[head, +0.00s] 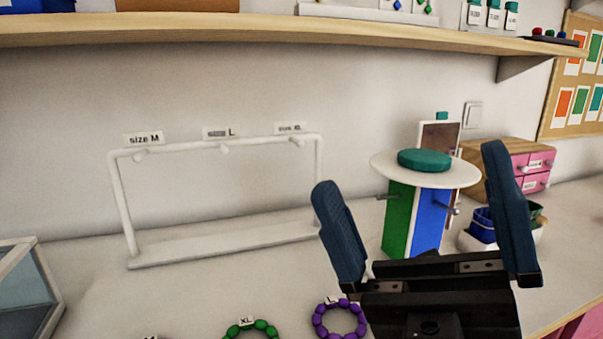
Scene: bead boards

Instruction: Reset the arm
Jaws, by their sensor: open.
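My gripper (418,222) is open, with its two dark blue fingers spread wide and pointing up and away. It is at the right of the head view and nothing shows held between the fingers. Behind it, seen between the fingers, stands a green and blue stand (413,218) with a round white top (465,176) and a teal disc (424,160). The gripper hides the lower part of this stand. I cannot tell how far apart they are.
A white rack (225,143) with size labels and empty pegs stands at the left. A green bead ring (268,327) and a purple bead ring (319,322) lie in front. A shelf (280,31) runs above. A glass-sided box (25,295) is at far left; a pink-drawer cabinet (535,165) stands right.

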